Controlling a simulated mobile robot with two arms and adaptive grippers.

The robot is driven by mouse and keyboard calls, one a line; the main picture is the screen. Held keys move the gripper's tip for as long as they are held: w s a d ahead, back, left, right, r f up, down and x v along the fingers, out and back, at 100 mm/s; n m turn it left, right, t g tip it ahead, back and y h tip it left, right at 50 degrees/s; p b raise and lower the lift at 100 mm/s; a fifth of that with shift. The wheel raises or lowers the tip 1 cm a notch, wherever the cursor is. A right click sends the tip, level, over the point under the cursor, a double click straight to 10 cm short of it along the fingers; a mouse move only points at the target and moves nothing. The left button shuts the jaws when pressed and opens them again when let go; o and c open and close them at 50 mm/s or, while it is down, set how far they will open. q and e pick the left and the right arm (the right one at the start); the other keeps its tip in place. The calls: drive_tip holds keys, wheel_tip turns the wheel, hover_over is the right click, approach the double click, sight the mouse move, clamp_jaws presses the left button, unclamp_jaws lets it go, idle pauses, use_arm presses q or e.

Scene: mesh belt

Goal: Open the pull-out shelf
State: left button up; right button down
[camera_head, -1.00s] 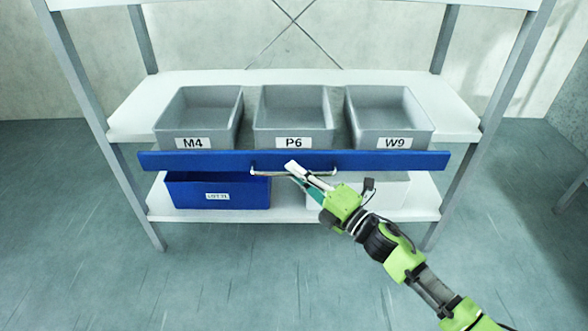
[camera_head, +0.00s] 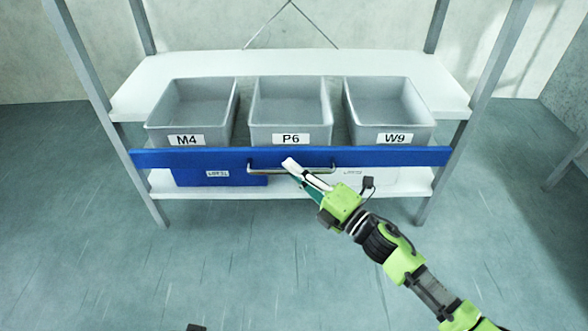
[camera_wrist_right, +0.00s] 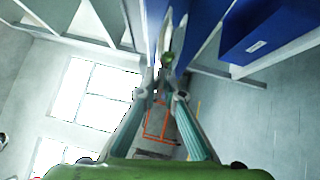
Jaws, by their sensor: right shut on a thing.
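The pull-out shelf has a long blue front (camera_head: 400,157) with a metal bar handle (camera_head: 264,171) at its middle. Grey bins labelled M4 (camera_head: 187,140), P6 (camera_head: 291,139) and W9 (camera_head: 395,138) stand in a row just behind the front. The front sits forward of the rack's front posts. My right gripper (camera_head: 298,172) is shut on the handle, coming in from the lower right. In the right wrist view its fingers (camera_wrist_right: 163,78) converge by the blue front; the grip itself is small there.
The grey-framed rack has a white board (camera_head: 300,63) behind the bins. Below, a blue bin (camera_head: 218,176) and a whitish bin (camera_head: 385,177) stand on the lower board (camera_head: 424,184), partly hidden by the blue front. The floor (camera_head: 180,265) in front is clear.

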drive_tip(key=c, duration=2.1)
unclamp_jaws()
drive_tip(key=shift+c, duration=0.2)
drive_tip(key=v, duration=1.2)
